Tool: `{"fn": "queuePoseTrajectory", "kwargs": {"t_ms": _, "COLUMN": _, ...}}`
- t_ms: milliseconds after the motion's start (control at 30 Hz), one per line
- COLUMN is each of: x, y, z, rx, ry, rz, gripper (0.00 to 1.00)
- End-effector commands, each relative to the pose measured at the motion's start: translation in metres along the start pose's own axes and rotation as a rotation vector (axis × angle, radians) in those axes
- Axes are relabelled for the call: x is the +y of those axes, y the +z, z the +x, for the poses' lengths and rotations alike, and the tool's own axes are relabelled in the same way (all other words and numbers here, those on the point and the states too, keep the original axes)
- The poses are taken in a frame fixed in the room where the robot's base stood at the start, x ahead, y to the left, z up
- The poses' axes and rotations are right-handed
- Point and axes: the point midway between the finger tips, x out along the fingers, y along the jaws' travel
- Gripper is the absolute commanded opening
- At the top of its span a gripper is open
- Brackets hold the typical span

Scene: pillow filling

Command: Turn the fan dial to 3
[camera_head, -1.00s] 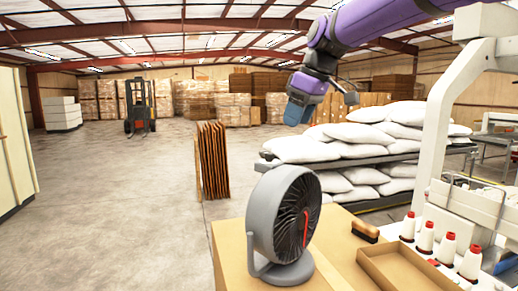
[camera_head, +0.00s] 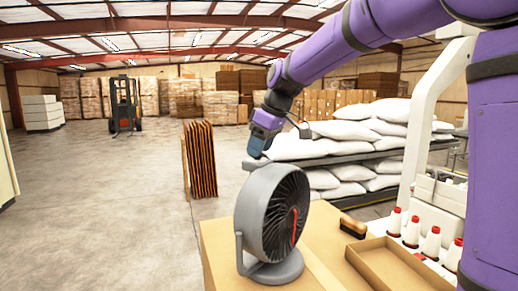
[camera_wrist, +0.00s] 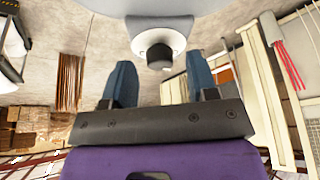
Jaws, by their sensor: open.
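The grey fan (camera_head: 270,215) stands upright on a cardboard-coloured table, its round grille facing right in the head view. Inside the grille there is a red mark (camera_head: 295,226). My gripper (camera_head: 254,153) is just above the fan's top rim in the head view, pointing down. In the wrist view my gripper (camera_wrist: 159,76) is open, with blue fingers apart and nothing between them. A dark round knob (camera_wrist: 159,56), which looks like the dial, sticks out of the pale grey fan body (camera_wrist: 160,8) beyond the fingertips. Its number markings cannot be read.
The table (camera_head: 222,250) also carries a brush (camera_head: 353,228) and a shallow open box (camera_head: 385,265) right of the fan. White pillows (camera_head: 345,135) lie stacked on a rack behind. Floor to the left is free.

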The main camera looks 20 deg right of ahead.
Motion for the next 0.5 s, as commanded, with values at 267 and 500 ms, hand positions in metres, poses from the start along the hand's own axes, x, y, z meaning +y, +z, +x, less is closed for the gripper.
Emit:
{"fn": "queuePoseTrajectory", "kwargs": {"t_ms": 267, "x": -0.0002, "y": 0.0001, "z": 0.0086, "rx": 0.001, "ry": 0.001, "rz": 0.000, "gripper": 0.53}}
{"fn": "queuePoseTrajectory", "kwargs": {"t_ms": 500, "x": 0.0000, "y": 0.0002, "z": 0.0083, "rx": 0.001, "ry": 0.001, "rz": 0.001, "gripper": 0.33}}
